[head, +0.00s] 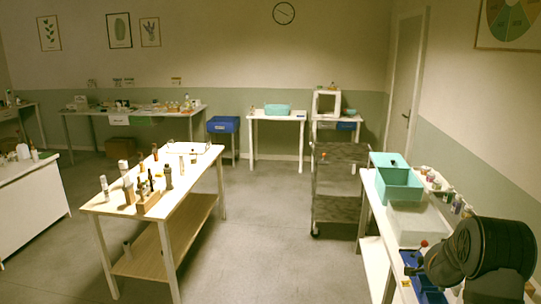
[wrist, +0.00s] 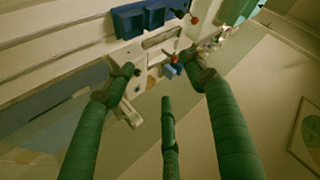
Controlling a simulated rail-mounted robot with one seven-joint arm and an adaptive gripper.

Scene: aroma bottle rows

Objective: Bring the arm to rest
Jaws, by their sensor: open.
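My arm (head: 485,250) is at the lower right of the head view, dark and rounded, over the near end of the right-hand table. My gripper (wrist: 160,85) shows in the wrist view as green, segmented fingers. They are spread apart, with nothing held between them. The gripper's fingers cannot be made out in the head view.
The right-hand table holds a teal bin (head: 398,186), a whitish bin (head: 418,222) and blue bins, seen in the wrist view (wrist: 130,22). Small bottles (head: 457,204) line its wall side. A wooden table (head: 110,208) with bottles stands left; the floor between (head: 275,240) is clear.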

